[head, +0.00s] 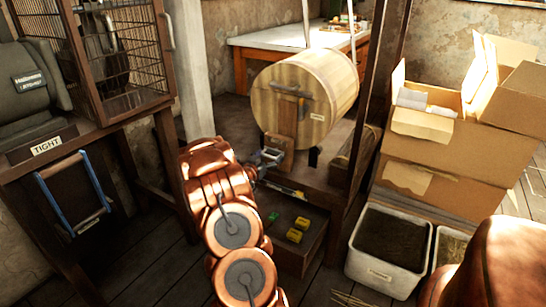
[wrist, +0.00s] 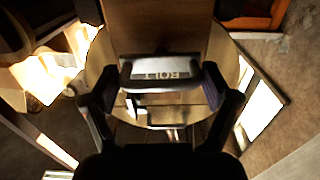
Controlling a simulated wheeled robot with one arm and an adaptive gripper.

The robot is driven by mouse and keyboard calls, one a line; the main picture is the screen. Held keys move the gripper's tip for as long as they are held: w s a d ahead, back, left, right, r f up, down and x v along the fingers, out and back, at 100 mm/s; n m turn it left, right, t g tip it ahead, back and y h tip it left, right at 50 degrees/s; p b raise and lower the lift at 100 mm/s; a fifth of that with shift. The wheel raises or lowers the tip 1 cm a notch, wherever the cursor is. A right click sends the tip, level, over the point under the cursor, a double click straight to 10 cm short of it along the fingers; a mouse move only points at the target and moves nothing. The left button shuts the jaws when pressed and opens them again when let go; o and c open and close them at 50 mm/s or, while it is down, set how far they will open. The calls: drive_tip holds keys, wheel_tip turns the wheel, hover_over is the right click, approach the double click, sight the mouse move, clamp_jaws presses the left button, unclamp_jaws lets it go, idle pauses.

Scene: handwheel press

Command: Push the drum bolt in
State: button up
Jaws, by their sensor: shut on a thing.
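The wooden drum (head: 318,88) lies on its side in a dark frame, its round end facing my arm. A wooden post (head: 287,128) stands in front of that end. My gripper (head: 270,158) is at the foot of the post, at the end of my copper-coloured arm. In the wrist view my gripper (wrist: 164,82) has its fingers on both sides of a grey metal piece with upside-down lettering (wrist: 168,74), which seems to be the drum bolt's handle. It is shut on this piece. How deep the bolt sits is hidden.
A low box with green and yellow blocks (head: 298,230) is below the drum. White bins (head: 372,275) and cardboard boxes (head: 440,150) stand to the right.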

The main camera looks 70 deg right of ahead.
drive_tip(key=shift+s, duration=0.15)
drive_tip(key=o, duration=1.4)
drive_tip(key=shift+s+d, duration=0.1)
drive_tip(key=w+a, duration=0.1)
drive_tip(key=a, duration=1.1)
drive_tip(key=shift+w, duration=0.35)
